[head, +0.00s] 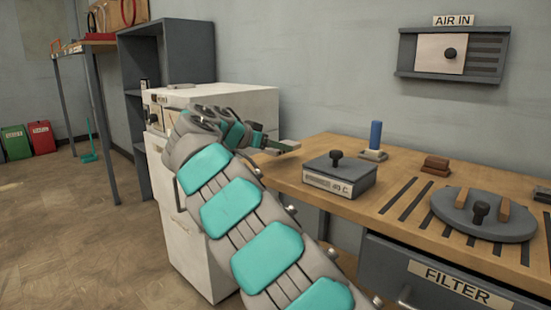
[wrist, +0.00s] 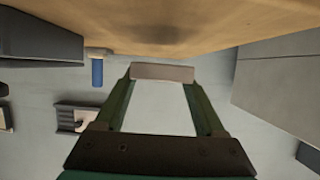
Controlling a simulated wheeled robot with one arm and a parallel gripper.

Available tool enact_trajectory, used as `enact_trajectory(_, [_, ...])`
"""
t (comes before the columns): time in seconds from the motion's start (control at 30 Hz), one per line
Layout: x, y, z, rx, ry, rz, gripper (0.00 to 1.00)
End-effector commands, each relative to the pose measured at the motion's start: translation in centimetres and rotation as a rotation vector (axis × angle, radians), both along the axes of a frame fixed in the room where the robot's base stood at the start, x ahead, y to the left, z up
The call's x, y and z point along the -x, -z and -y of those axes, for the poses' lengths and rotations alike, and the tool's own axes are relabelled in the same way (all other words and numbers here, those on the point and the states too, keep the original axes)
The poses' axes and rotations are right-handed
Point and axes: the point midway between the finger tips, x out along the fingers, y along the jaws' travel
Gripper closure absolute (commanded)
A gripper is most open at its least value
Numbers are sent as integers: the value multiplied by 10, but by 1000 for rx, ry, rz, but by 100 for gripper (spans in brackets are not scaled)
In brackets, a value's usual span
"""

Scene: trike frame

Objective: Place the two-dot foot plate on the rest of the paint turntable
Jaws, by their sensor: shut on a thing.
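My gripper (head: 268,144) is at the left end of the wooden bench, above its surface. It is shut on a flat, pale grey-beige plate (head: 287,147). In the wrist view the plate (wrist: 162,72) spans between the fingertips of my gripper (wrist: 163,80). No dots can be made out on it, so I cannot tell whether it is the two-dot foot plate. A round grey disc (head: 455,212), which looks like the paint turntable, lies at the right of the bench, well apart from my gripper. It carries a dark knob and two upright wooden blocks.
A grey box with a knob (head: 340,180) stands between my gripper and the disc. Behind are a blue cylinder (head: 376,135) on a base and brown blocks (head: 436,164). A white cabinet (head: 245,105) stands left of the bench.

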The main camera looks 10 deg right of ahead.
Motion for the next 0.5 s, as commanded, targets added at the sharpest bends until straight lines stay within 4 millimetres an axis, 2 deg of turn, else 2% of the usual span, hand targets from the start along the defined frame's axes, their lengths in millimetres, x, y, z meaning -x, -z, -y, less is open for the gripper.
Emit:
enact_trajectory(0.3, [0,34,0,1,1,-1,100])
enact_trajectory(0.5, [0,34,0,-1,-1,1,100])
